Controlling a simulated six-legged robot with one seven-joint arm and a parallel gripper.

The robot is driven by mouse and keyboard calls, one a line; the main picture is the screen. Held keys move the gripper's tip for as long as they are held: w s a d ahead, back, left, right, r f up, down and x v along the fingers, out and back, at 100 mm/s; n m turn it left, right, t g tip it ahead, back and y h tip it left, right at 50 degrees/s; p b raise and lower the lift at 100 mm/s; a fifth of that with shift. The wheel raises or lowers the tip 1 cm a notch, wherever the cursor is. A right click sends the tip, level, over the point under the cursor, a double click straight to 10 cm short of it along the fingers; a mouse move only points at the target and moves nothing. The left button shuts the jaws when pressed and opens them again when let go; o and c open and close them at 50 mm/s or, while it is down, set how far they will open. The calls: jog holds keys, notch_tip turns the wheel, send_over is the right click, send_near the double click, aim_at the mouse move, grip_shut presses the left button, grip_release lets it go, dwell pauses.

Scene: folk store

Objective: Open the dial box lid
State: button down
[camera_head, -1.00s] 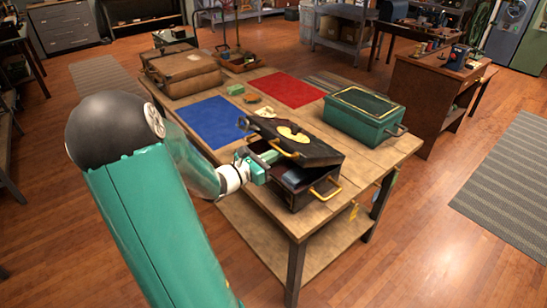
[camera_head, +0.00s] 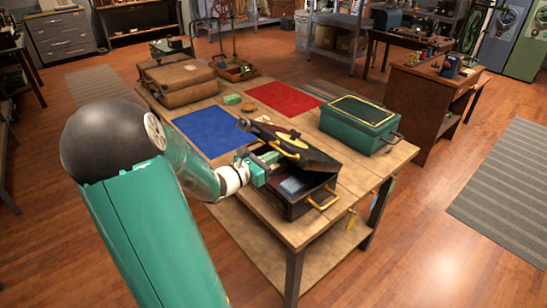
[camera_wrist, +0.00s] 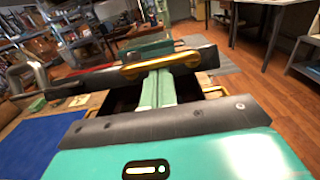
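The dial box (camera_head: 300,203) is a black case with gold trim near the table's front edge. Its black lid (camera_head: 318,160) is tilted up, partly open, and a blue-grey item shows inside. A gold handle (camera_head: 287,147) is on the lid; it also shows in the wrist view (camera_wrist: 160,65). A second gold handle (camera_head: 323,198) is on the box's side. My gripper (camera_head: 265,162) is at the raised left edge of the lid. In the wrist view its green fingers (camera_wrist: 158,88) lie close together, their tips at the lid handle. Whether they touch it is hard to tell.
A green metal box (camera_head: 360,123) stands behind the dial box. Blue (camera_head: 213,127) and red (camera_head: 284,97) mats lie on the table, with a brown suitcase (camera_head: 178,78) at the far left.

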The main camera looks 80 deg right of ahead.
jog(key=shift+s+d+r, duration=0.25)
jog(key=shift+r, duration=0.3)
jog(key=shift+s+d+r, duration=0.2)
jog(key=shift+d+r, duration=0.05)
jog(key=shift+r, duration=0.25)
jog(key=v, duration=1.1)
dwell(0.7)
dwell(0.4)
